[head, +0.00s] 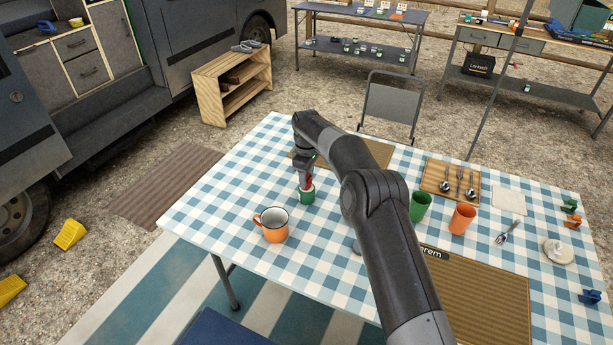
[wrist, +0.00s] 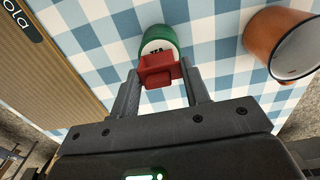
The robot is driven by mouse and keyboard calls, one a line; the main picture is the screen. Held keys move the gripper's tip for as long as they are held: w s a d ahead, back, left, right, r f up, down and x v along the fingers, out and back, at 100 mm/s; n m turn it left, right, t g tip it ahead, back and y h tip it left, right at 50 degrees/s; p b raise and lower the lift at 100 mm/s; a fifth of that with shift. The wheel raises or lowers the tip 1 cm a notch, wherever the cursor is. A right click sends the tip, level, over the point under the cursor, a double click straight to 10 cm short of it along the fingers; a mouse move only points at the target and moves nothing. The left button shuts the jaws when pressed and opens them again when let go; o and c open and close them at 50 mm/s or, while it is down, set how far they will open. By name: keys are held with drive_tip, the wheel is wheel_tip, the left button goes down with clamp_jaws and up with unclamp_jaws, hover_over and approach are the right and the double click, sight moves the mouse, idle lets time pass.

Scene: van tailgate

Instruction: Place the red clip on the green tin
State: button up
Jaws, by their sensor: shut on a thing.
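The green tin (head: 306,196) stands on the checkered tablecloth, and its green and white top (wrist: 158,40) shows in the wrist view. My gripper (head: 307,180) points down right above the tin. In the wrist view my gripper (wrist: 162,80) is shut on the red clip (wrist: 158,70), which sits between the two fingers. The clip overlaps the near part of the tin's top in that view. In the head view the red clip (head: 309,182) is a small patch at the tin's top. I cannot tell whether clip and tin touch.
An orange enamel mug (head: 271,232) stands close to the tin; it also shows in the wrist view (wrist: 284,45). A green cup (head: 419,206), an orange cup (head: 462,219) and a cutlery board (head: 435,180) are on the right. Several small clips lie at the right edge.

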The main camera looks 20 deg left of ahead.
drive_tip(key=shift+f, duration=0.15)
drive_tip(key=o, duration=0.9)
drive_tip(key=shift+o, duration=0.2)
wheel_tip(320, 180, up, 12)
drive_tip(key=shift+r, duration=0.2)
